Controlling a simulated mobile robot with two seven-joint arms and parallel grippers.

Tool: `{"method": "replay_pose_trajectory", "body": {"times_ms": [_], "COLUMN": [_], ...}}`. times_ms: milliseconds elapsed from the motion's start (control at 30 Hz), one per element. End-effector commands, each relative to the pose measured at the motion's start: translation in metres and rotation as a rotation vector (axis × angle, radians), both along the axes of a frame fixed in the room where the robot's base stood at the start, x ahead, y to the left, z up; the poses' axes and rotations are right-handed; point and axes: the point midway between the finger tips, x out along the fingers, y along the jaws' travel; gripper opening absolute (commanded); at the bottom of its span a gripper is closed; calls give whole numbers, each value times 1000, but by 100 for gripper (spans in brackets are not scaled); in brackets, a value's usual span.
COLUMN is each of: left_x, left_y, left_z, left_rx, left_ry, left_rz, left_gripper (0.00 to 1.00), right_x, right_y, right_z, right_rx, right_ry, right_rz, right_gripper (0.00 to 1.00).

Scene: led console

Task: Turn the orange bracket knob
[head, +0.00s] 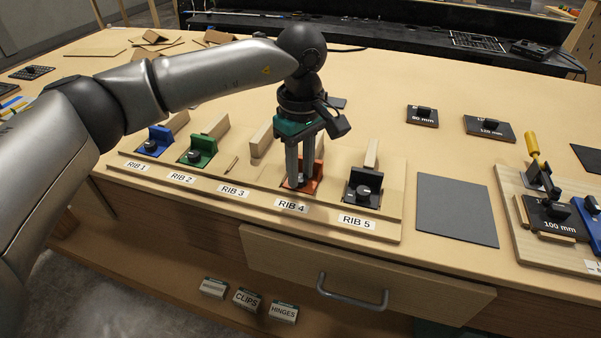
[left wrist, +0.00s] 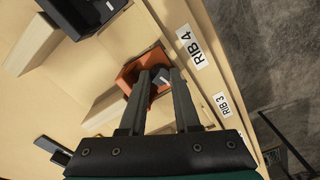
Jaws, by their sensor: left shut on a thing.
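The orange bracket (head: 317,177) stands at the RIB 4 place on the wooden board, and its knob is mostly hidden by my fingers in the head view. My left gripper (head: 299,180) points down over it with the fingertips at the knob. In the left wrist view the orange bracket (left wrist: 137,75) lies beyond the fingers, and the grey knob (left wrist: 160,77) sits between the fingertips of my left gripper (left wrist: 161,75). The gripper is shut on the knob. My right gripper is in neither view.
A black bracket (head: 362,189) stands close on the right at RIB 5. Green (head: 198,151) and blue (head: 154,141) brackets stand to the left. A grey mat (head: 456,210) lies right of the board. The drawer below has a handle (head: 350,297).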

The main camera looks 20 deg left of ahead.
Motion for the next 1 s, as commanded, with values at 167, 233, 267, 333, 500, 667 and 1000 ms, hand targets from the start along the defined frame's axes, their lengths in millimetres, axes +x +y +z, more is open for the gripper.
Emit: {"method": "replay_pose_trajectory", "body": {"times_ms": [167, 233, 267, 333, 500, 667, 1000], "left_x": [3, 3, 3, 3, 3, 3, 3], "left_y": [0, -1, -1, -1, -1, -1, -1], "left_z": [6, 6, 6, 6, 6, 7, 7], "left_rx": [-4, -5, -5, -5, -6, -6, -6], "left_ry": [-14, -14, -14, -14, -15, -14, -14], "left_rz": [-126, -165, -179, -209, -257, -280, -289], "left_gripper": [0, 0, 0, 0, 0, 0, 0], "right_x": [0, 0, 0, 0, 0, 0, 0], "right_y": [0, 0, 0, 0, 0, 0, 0], "right_z": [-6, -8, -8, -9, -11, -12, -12], "right_rx": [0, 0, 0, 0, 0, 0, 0], "right_ry": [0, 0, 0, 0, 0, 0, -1], "right_rz": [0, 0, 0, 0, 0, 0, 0], "right_gripper": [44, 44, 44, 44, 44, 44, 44]}}
